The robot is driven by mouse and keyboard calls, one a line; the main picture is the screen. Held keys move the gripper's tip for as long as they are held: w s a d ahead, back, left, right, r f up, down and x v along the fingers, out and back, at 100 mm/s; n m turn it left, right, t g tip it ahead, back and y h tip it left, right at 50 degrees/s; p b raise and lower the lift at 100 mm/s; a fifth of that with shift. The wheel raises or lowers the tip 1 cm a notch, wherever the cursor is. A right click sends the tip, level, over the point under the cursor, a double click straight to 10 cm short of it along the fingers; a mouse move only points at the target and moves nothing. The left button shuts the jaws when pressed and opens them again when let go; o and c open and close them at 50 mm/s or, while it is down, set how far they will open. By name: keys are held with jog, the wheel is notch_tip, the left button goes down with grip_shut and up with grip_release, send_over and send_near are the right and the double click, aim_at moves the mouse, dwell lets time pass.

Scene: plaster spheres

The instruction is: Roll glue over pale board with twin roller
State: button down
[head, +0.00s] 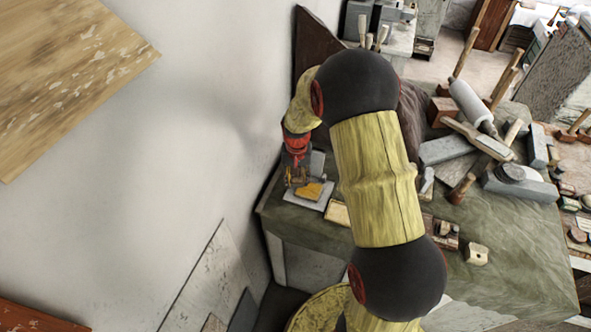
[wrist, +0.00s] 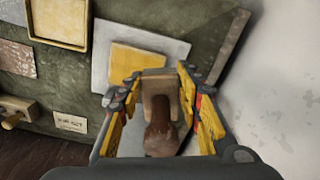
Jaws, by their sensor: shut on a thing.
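The pale board (wrist: 102,52) lies flat on the green-grey bench top, and it also shows in the head view (head: 322,204). A yellow patch (wrist: 135,61) covers part of it, perhaps glue. My gripper (wrist: 160,78) is shut on a brown wooden tool, which I take for the twin roller (wrist: 160,130); its handle points towards the wrist camera. The tool's far end is over or at the near edge of the yellow patch; contact cannot be told. The rollers themselves are not clearly seen. In the head view my gripper (head: 297,172) is just above the board.
A shallow yellow tray (wrist: 60,41) lies left of the board. A small lettered card (wrist: 70,122) and a knobbed wooden block (wrist: 14,111) lie further left. A dark bar (wrist: 228,46) and the white wall (wrist: 285,80) bound the right. Blocks and mallets crowd the bench's far side.

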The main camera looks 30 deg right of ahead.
jog(key=shift+w+a+r+p, duration=0.1)
jog(key=shift+w+r+p, duration=0.1)
jog(key=shift+r, duration=0.2)
jog(key=shift+w+r+p, duration=0.1)
jog(key=shift+r+p, duration=0.1)
jog(key=shift+r, duration=0.2)
jog(key=shift+s+r+p, duration=0.2)
jog(key=shift+r+p, duration=0.75)
jog(key=shift+r, duration=0.75)
